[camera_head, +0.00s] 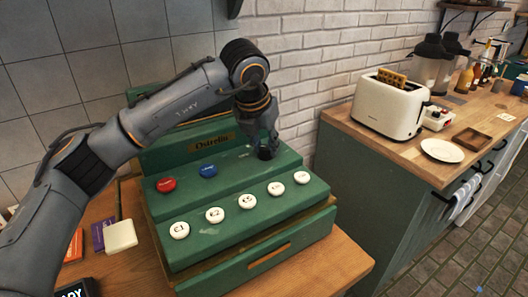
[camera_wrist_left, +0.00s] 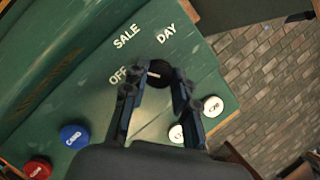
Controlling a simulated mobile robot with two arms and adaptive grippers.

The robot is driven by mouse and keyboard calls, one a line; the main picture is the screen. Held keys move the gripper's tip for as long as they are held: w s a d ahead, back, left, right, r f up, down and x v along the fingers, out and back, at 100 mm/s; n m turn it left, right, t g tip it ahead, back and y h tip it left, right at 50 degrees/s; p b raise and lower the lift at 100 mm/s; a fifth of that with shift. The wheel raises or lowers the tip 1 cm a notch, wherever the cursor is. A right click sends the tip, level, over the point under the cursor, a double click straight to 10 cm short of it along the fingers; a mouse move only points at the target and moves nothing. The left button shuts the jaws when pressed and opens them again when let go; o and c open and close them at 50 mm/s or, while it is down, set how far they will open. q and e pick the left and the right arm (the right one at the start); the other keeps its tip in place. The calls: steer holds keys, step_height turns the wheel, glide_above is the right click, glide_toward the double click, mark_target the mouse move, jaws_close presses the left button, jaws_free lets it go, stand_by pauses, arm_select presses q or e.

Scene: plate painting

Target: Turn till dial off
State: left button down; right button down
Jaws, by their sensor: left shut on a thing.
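The green till (camera_head: 215,237) stands on a wooden counter, with a sign reading "Ostrello" on its back panel. Its black dial (camera_wrist_left: 160,72) sits on the sloped top among the labels OFF, SALE and DAY. A short white mark on the dial lies on the side facing OFF. In the head view the dial (camera_head: 265,154) is mostly hidden under my left gripper (camera_head: 262,147). In the left wrist view my left gripper (camera_wrist_left: 155,90) has its fingers on either side of the dial and is shut on it. My right gripper is not in view.
Red (camera_head: 166,185) and blue (camera_head: 208,171) buttons and a row of several white buttons (camera_head: 247,202) lie close to the dial. A side counter at right holds a toaster (camera_head: 390,107) and a white plate (camera_head: 442,151). A brick wall stands behind.

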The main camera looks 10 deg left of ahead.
arm_select(q)
steer(key=shift+n+y+b, duration=0.4)
steer(key=shift+n+b, duration=0.2)
steer(key=shift+n, duration=0.4)
steer(key=c, duration=1.1)
jaws_free()
steer(key=shift+o, duration=0.2)
steer(key=v, duration=1.2)
steer(key=shift+d, duration=0.1)
